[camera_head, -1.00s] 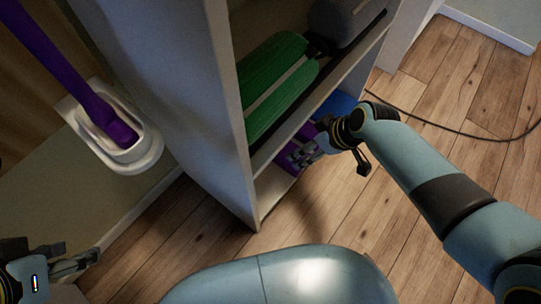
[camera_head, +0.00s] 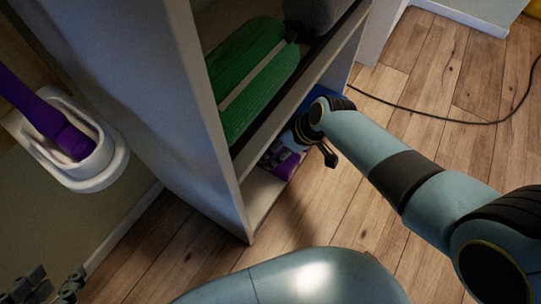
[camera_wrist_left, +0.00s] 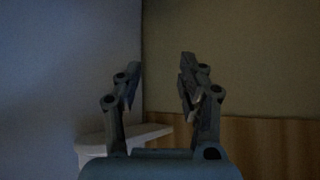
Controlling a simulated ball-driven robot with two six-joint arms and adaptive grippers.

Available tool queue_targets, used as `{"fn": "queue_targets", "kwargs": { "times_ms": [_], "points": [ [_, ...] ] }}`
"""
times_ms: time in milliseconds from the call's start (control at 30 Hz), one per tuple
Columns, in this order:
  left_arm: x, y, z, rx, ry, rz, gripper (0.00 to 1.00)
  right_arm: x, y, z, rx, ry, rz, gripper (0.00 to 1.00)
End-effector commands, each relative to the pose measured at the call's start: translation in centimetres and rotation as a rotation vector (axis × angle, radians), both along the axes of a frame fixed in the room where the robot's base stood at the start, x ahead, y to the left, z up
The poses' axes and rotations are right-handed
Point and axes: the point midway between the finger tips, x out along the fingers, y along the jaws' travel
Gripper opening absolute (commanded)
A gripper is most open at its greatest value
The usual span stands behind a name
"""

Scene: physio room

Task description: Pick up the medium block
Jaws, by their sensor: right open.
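A purple block (camera_head: 275,163) lies in the lowest compartment of the shelf, and a blue item (camera_head: 323,94) shows farther back in it. I cannot tell which of them is the medium block. My right gripper (camera_head: 305,152) reaches into that compartment, open, right at the purple block and covering part of it. One dark finger shows on the near side; the other is mostly hidden, and I cannot tell whether it touches. My left gripper (camera_head: 52,287) is at the lower left, far from the block. In the left wrist view it is open and empty (camera_wrist_left: 160,72).
The shelf (camera_head: 222,145) holds a green rolled item (camera_head: 250,85) and a grey one (camera_head: 318,12) above. A white wall holder (camera_head: 95,175) with a purple handle (camera_head: 50,125) is at left. A black cable (camera_head: 450,118) lies on the open wooden floor at right.

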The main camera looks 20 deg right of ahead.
Motion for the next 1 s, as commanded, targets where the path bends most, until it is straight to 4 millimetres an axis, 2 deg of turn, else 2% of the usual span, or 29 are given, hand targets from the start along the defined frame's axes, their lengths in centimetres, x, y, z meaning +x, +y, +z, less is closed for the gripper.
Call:
{"fn": "queue_targets", "kwargs": {
  "times_ms": [233,467,500,700,1000],
  "points": [
    [-1.0,-0.2,-1.4,-0.003,-0.117,-0.011,0.4,0.0,0.4,-1.8,0.0,0.005,0.0,0.92],
    [-0.1,-0.7,0.0,-0.011,-0.337,-0.033,0.4,0.4,0.9,-3.4,0.0,0.005,-0.001,0.92],
    [1.0,-0.8,1.1,-0.011,-0.376,-0.036,0.4,0.5,0.9,-3.3,-0.001,0.003,0.0,0.92],
    [4.2,-1.1,4.8,-0.01,-0.546,-0.056,0.4,0.8,1.2,-4.0,0.0,0.003,-0.001,0.92],
    [7.2,-1.6,9.7,-0.01,-0.754,-0.079,0.4,1.3,1.5,-4.8,0.0,0.002,0.0,0.92]
  ]
}}
